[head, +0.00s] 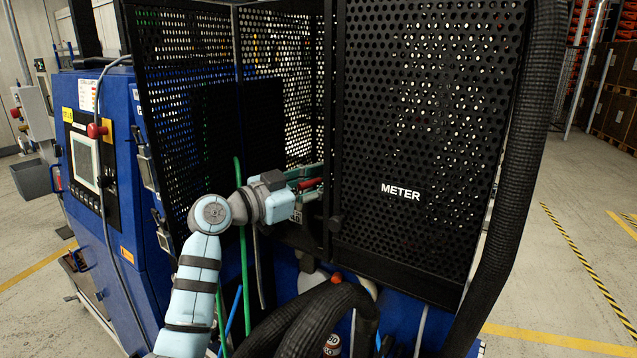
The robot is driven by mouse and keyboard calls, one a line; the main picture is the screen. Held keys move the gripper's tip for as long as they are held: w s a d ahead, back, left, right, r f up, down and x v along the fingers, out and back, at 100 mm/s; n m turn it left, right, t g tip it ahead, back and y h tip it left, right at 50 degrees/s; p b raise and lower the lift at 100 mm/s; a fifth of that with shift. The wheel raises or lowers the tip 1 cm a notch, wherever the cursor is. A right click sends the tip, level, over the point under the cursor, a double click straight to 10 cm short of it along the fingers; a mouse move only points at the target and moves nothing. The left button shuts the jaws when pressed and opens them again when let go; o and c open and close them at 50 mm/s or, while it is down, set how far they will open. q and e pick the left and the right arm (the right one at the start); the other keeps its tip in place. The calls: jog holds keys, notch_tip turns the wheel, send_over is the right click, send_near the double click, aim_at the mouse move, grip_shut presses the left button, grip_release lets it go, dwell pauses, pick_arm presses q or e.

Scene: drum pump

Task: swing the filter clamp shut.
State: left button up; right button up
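My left arm comes up from the bottom left, and its wrist reaches into the gap between the perforated black panels. My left gripper (303,186) is at the end of it, small and partly hidden by the wrist. A small red part (309,183), perhaps the handle of the filter clamp, shows right at the gripper. I cannot tell whether the fingers touch it or are closed on it. The rest of the clamp and the filter cannot be made out behind the wrist and the panel edge. My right gripper is not in view.
The perforated black panel marked METER (430,130) stands close on the right of the gripper. A thick black hose (510,190) runs down its right side. More black hoses (315,318) lie below. A blue cabinet (95,180) with a screen stands at the left.

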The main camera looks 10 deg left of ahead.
pick_arm(q)
notch_tip(320, 180, up, 10)
jog(key=shift+r, duration=0.1)
dwell(0.4)
jog(key=shift+c, duration=0.3)
